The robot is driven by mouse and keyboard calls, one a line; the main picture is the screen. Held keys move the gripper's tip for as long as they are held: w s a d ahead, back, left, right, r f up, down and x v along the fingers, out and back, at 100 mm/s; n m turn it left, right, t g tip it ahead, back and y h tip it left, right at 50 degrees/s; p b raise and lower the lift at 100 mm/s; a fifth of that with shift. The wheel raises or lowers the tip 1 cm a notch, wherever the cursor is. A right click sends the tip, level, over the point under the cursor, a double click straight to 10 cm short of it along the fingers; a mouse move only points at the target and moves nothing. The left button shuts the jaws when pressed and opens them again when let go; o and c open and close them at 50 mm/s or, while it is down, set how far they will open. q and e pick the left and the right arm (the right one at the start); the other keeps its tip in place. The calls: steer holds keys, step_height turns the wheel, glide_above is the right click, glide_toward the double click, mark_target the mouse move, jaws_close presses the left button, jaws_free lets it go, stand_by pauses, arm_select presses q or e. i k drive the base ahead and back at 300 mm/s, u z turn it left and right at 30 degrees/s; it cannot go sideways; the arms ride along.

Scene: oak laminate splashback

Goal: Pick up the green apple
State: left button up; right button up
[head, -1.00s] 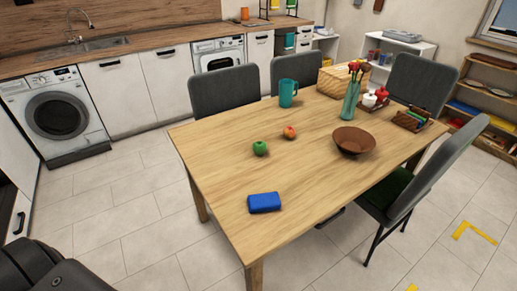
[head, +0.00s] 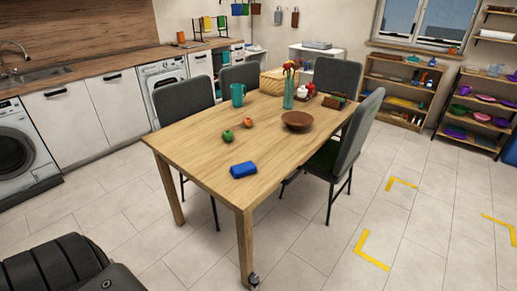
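The green apple (head: 228,135) sits on the wooden dining table (head: 200,166), toward its left side. A red-orange apple (head: 248,122) lies close to its right, a small gap apart. Dark parts of my own body show at the lower left, well short of the table.
A brown bowl (head: 298,121), teal mug (head: 238,95), vase with flowers (head: 289,88) and wicker basket (head: 273,82) stand on the table. Grey chairs (head: 181,103) line the far side, and another (head: 357,130) stands at the right. Floor in front is clear.

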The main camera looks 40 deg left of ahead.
mark_target(227, 136)
steer(key=z, duration=0.75)
steer(key=i, duration=1.35)
steer(key=u, duration=0.7)
steer(key=i, duration=0.8)
steer(key=u, duration=0.9)
